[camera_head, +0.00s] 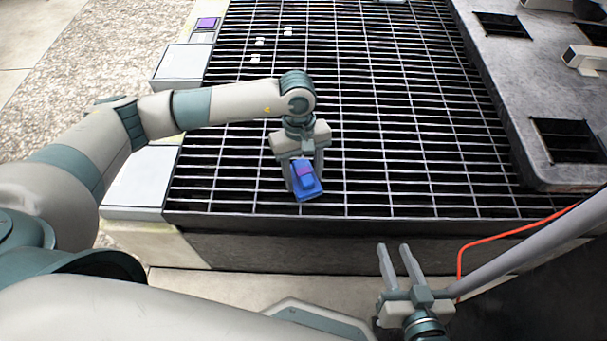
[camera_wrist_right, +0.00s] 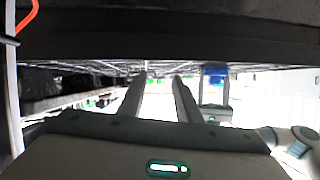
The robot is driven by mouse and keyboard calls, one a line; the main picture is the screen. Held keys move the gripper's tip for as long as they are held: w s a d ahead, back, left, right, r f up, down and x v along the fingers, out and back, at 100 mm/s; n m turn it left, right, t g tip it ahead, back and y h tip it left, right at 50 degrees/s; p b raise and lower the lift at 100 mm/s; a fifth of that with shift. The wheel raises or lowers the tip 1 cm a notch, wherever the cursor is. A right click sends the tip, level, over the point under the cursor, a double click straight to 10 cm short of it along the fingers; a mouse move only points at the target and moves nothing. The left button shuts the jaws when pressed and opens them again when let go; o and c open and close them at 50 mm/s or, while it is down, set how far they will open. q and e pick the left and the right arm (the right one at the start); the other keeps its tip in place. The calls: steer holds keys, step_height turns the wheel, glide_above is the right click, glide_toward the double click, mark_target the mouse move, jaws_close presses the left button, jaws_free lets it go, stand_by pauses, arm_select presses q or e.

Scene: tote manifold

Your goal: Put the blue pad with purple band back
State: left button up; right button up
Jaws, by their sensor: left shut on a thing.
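The blue pad with purple band (camera_head: 308,183) is held between the fingers of my left gripper (camera_head: 305,175), above the near part of the metal grating. The pad is tilted, and its purple band shows near its upper end. In the right wrist view the blue pad (camera_wrist_right: 215,71) shows beyond the dark edge. My right gripper (camera_head: 393,262) is in front of the grating's near edge, low and apart from the pad. Its two fingers are spread with nothing between them; its fingers (camera_wrist_right: 160,85) also show in the right wrist view.
The grating (camera_head: 400,130) is mostly clear, with several small white pieces (camera_head: 260,42) at the far left. Pale plates (camera_head: 140,178) line its left side; a purple patch (camera_head: 206,23) lies at the far left. A dark panel with square openings (camera_head: 567,138) stands right. An orange cable (camera_head: 480,239) runs near my right arm.

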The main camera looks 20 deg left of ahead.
mark_target(301, 165)
arm_select(q)
steer(key=o, duration=1.4)
arm_select(e)
steer(key=shift+a+r, duration=0.1)
arm_select(q)
steer(key=shift+r, duration=0.1)
step_height(301, 165, up, 2)
steer(key=shift+w+p, duration=0.15)
steer(key=shift+p, duration=0.7)
step_height(301, 165, up, 11)
steer(key=w+a, duration=0.1)
steer(key=shift+w, duration=0.15)
arm_select(e)
steer(key=s+d+f+g+h, duration=0.1)
steer(key=s+d+f+g, duration=0.1)
steer(key=s+f+g, duration=0.1)
step_height(301, 165, down, 2)
steer(key=shift+s+d+f+g, duration=0.15)
steer(key=shift+s+d+g, duration=0.1)
steer(key=shift+s+g, duration=0.25)
arm_select(q)
steer(key=shift+a, duration=0.1)
